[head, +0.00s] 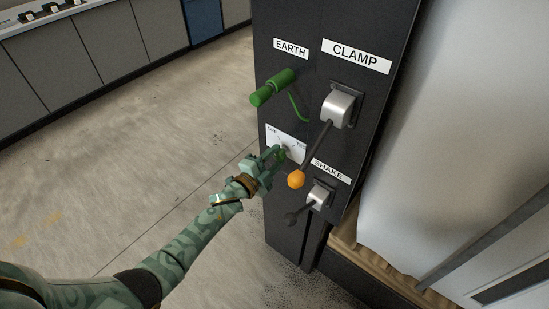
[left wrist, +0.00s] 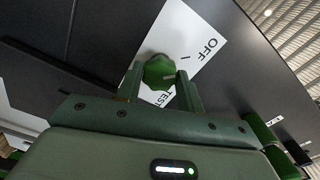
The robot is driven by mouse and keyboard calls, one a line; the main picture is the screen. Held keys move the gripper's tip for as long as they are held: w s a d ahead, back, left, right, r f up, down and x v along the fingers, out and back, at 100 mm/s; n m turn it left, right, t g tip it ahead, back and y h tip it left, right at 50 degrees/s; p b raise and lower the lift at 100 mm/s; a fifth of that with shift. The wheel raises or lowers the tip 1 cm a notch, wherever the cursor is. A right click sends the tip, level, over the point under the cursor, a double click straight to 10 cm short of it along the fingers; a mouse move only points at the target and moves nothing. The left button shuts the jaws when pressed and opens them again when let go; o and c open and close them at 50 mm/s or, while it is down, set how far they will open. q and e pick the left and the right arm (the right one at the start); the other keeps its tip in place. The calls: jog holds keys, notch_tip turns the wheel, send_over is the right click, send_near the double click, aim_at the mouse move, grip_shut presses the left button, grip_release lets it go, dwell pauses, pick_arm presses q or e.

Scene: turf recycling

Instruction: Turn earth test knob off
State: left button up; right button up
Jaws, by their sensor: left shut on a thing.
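The earth test knob is a small green knob (left wrist: 158,72) on a white plate marked OFF and TEST (left wrist: 186,45). The plate also shows in the head view (head: 297,155) on the dark panel, below the green handle, with OFF at left and TEST at right. My left gripper (head: 279,155) reaches the plate from the lower left. In the left wrist view its two fingers (left wrist: 160,88) are shut on the knob, one on each side. The gripper mostly hides the knob in the head view. I cannot tell which mark the knob points to. My right gripper is not in view.
A green EARTH handle (head: 273,87) sticks out above the plate. The CLAMP lever with an orange ball (head: 296,179) hangs close right of my gripper. The SHAKE lever (head: 292,217) is just below. Open floor (head: 130,130) lies to the left, with grey cabinets (head: 70,70) behind.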

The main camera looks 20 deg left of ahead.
pick_arm(q)
jog(key=shift+a, duration=0.1)
jog(key=o, duration=1)
jog(key=p+v, duration=0.3)
jog(key=v, duration=1.3)
jog(key=shift+s, duration=0.2)
